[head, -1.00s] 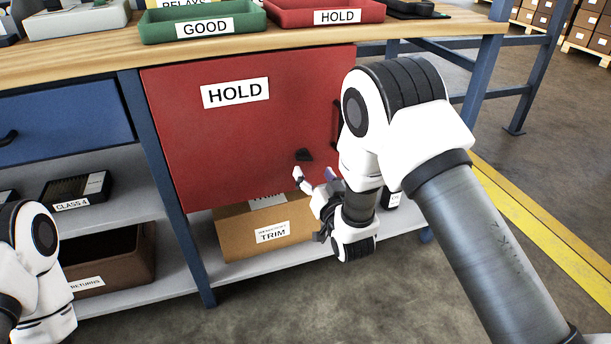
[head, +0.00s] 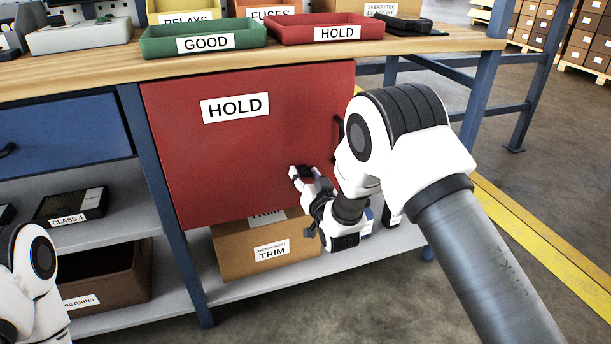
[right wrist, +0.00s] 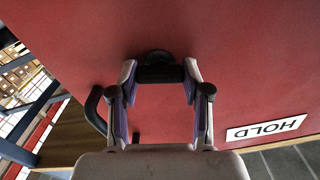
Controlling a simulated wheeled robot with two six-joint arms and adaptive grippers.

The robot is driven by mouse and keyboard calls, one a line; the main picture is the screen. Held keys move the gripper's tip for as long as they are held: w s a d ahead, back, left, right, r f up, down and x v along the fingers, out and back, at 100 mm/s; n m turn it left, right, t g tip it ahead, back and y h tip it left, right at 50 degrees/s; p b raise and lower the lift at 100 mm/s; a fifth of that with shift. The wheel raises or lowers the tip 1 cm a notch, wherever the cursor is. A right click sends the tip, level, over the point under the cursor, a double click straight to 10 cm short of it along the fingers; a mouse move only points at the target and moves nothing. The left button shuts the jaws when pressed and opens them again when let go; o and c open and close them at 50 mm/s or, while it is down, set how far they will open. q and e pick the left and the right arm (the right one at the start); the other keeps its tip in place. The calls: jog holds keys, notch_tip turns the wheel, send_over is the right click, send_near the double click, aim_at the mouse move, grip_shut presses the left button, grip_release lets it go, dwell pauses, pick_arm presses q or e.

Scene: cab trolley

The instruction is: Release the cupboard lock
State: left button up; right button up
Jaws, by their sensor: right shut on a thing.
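The red cupboard door (head: 240,150) with a HOLD label (head: 235,107) is closed under the bench top. Its lock is a small black knob low on the door, which shows between my fingers in the right wrist view (right wrist: 160,73). My right gripper (head: 305,173) is at the knob, and its fingers are shut on it in the right wrist view (right wrist: 158,80). The black door handle (head: 338,130) is at the door's right edge, partly behind my right arm; it also shows in the right wrist view (right wrist: 95,108). My left gripper is out of view.
A cardboard TRIM box (head: 265,250) stands on the shelf below the door. Green GOOD (head: 203,40) and red HOLD (head: 330,30) trays sit on the bench top. A blue drawer (head: 70,125) is left of the door, beyond a blue post (head: 160,180).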

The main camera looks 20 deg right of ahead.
jog(key=shift+r+n+p, duration=0.2)
jog(key=shift+n+p, duration=0.55)
jog(key=shift+n, duration=0.15)
jog(key=shift+f+n, duration=0.15)
jog(key=shift+n, duration=0.55)
jog(key=o, duration=1.2)
jog(key=shift+c, duration=0.2)
jog(key=s, duration=1.2)
jog(key=shift+d, duration=0.15)
